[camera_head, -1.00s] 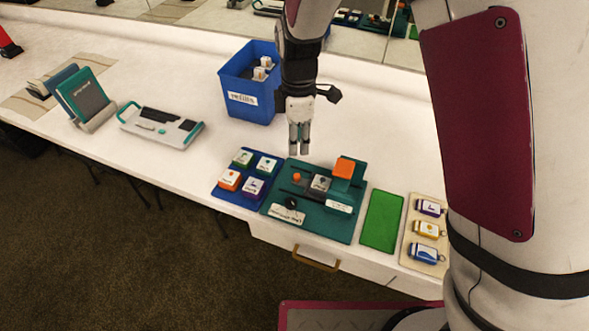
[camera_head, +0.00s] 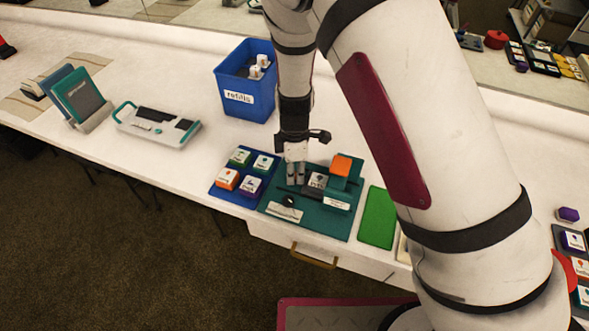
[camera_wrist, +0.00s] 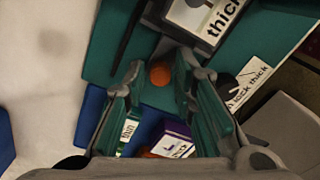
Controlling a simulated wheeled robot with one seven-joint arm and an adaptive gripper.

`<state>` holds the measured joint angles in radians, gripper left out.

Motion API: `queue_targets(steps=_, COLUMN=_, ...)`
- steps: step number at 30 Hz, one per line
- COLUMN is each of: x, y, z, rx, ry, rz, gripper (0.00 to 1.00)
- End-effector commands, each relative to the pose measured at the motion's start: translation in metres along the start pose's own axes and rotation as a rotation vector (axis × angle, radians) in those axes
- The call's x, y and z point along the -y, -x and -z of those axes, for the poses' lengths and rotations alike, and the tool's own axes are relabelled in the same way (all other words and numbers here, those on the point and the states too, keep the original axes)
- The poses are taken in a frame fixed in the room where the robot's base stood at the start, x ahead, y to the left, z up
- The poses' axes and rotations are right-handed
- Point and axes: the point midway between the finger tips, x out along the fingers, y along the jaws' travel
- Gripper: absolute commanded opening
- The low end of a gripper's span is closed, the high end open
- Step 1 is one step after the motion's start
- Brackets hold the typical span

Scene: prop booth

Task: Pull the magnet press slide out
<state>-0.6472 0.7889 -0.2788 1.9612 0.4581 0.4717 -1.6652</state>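The magnet press (camera_head: 333,222) is a teal base with an orange-topped block and a grey block (camera_head: 317,181), which carries a label in the wrist view. An orange round knob (camera_wrist: 161,73) sits beside the grey block, along the slide; it is hidden behind my fingers in the head view. My gripper (camera_head: 296,178) points down over the left part of the press. In the wrist view my gripper (camera_wrist: 160,72) is open, with the knob between its fingertips; I cannot tell whether they touch it.
A blue tray (camera_head: 215,184) of small labelled blocks stands close to the left of the press. A black knob (camera_head: 289,200) is at its front. A green mat (camera_head: 378,217) lies to the right. A blue refills bin (camera_head: 246,88) stands behind.

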Motion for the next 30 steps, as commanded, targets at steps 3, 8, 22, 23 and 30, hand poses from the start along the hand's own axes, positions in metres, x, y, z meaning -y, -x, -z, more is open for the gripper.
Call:
queue_targets(steps=3, x=0.000, y=0.000, z=0.000, rx=0.000, ry=0.000, rz=0.000, gripper=0.22)
queue_targets(steps=8, x=0.000, y=0.000, z=0.000, rx=0.000, ry=0.000, rz=0.000, gripper=0.00)
queue_targets(steps=22, x=-0.021, y=0.000, z=0.040, rx=-0.002, ry=0.003, rz=-0.001, gripper=0.00)
queue_targets(steps=23, x=-0.022, y=0.000, z=0.041, rx=-0.001, ry=0.001, rz=-0.001, gripper=0.00)
queue_targets(steps=30, x=-0.022, y=0.002, z=0.044, rx=-0.002, ry=0.002, rz=-0.003, gripper=0.00)
